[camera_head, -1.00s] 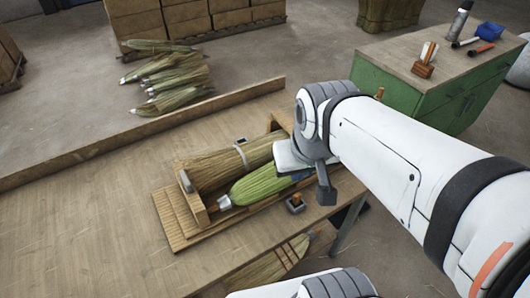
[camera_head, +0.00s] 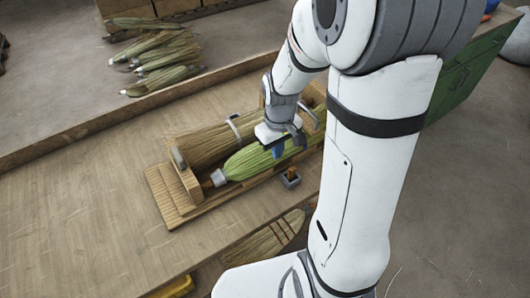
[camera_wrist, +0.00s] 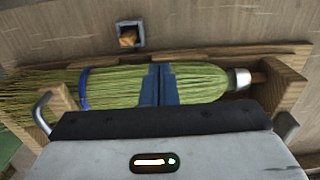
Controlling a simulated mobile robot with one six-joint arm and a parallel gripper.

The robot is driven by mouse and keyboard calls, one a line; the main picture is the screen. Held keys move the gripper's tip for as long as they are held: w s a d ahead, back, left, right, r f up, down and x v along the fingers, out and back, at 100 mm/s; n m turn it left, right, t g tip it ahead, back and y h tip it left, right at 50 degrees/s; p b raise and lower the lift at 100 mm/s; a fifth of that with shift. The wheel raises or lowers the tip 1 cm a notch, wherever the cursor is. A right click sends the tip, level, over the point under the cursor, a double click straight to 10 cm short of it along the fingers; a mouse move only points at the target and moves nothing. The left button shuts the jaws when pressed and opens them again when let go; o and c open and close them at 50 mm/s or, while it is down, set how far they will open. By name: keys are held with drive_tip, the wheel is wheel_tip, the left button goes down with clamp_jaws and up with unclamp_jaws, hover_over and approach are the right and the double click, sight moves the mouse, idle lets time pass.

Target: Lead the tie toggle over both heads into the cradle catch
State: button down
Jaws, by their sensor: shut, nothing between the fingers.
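A green broom head (camera_head: 255,159) lies in a wooden cradle (camera_head: 165,200) beside a tan broom head (camera_head: 200,148). My gripper (camera_head: 277,152) is shut and empty above the green head. In the wrist view its blue fingers (camera_wrist: 160,86) are together in front of the green head (camera_wrist: 205,82); contact is unclear. A blue band (camera_wrist: 84,88) circles that head. A small wooden piece (camera_wrist: 128,38) sits in a square grey holder (camera_wrist: 139,42) beside the cradle; I cannot tell whether these are the toggle and catch. My gripper body hides the tan head in the wrist view.
The cradle stands on a wooden bench (camera_head: 80,210) with a raised back edge. The bench is clear to the left. Several loose brooms (camera_head: 160,62) lie on the floor behind. Another broom (camera_head: 268,243) lies below the front edge. A green cabinet (camera_head: 465,75) stands right.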

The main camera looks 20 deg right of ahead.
sight(263, 154)
wheel_tip(263, 154, down, 10)
drive_tip(key=shift+s+r+p, duration=0.1)
drive_tip(key=shift+r+p, duration=0.05)
drive_tip(key=shift+p, duration=0.25)
drive_tip(key=shift+w+a+r+p, duration=0.1)
drive_tip(key=shift+w+a+p, duration=0.15)
drive_tip(key=shift+w, duration=0.4)
drive_tip(key=shift+w+a+f+p, duration=0.1)
drive_tip(key=shift+w+a+p, duration=0.15)
drive_tip(key=shift+w, duration=0.45)
drive_tip(key=shift+w+a+r+p, duration=0.15)
drive_tip(key=shift+w+p, duration=0.1)
drive_tip(key=shift+w, duration=0.4)
drive_tip(key=shift+w, duration=0.1)
drive_tip(key=shift+w+a, duration=0.15)
drive_tip(key=shift+w, duration=0.2)
drive_tip(key=shift+w+a+b, duration=0.2)
drive_tip(key=shift+w+b, duration=0.05)
drive_tip(key=shift+w, duration=0.35)
drive_tip(key=shift+w+a+b, duration=0.2)
drive_tip(key=shift+w+b, duration=0.05)
drive_tip(key=shift+w, duration=0.35)
drive_tip(key=shift+s, duration=0.1)
drive_tip(key=shift+s, duration=0.1)
